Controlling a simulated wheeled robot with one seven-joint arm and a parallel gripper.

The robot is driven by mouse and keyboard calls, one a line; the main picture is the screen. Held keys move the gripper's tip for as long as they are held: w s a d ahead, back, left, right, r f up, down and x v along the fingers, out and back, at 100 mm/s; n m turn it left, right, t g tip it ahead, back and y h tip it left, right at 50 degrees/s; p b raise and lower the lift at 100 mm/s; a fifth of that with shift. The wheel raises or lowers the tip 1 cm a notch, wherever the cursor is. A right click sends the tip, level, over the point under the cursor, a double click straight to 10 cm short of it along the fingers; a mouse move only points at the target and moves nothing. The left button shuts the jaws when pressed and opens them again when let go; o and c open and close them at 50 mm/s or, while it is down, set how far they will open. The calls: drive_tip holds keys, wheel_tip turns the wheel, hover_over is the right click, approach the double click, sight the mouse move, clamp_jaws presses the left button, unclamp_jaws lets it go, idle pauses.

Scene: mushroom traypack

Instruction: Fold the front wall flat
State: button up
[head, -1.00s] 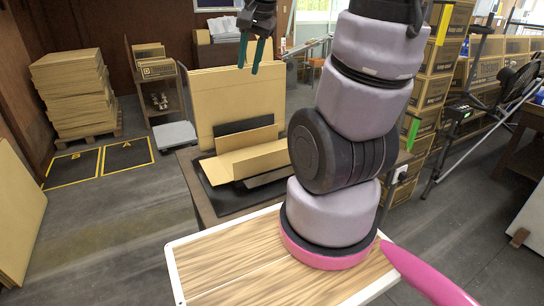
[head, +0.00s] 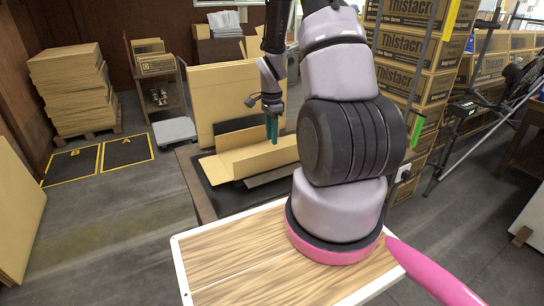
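A cardboard tray (head: 226,158) lies on a black mat (head: 220,200) on the dark table, with a raised wall (head: 268,160) along its near side. A tall flat cardboard sheet (head: 204,100) stands upright behind it. My gripper (head: 272,130) points down over the tray, its teal fingers just above or behind the near wall. The fingers look close together, and I cannot tell whether they touch the cardboard or are shut. My arm hides the tray's right end.
My wooden deck (head: 225,260) is in front of the table. Stacked boxes (head: 415,50) stand at the right and flat cardboard piles (head: 70,85) at the left. A shelf cart (head: 157,90) stands behind.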

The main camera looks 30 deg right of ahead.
hover_over(272, 169)
wheel_tip(272, 169, down, 9)
drive_tip(key=shift+w+r, duration=0.1)
clamp_jaws()
idle(1.5)
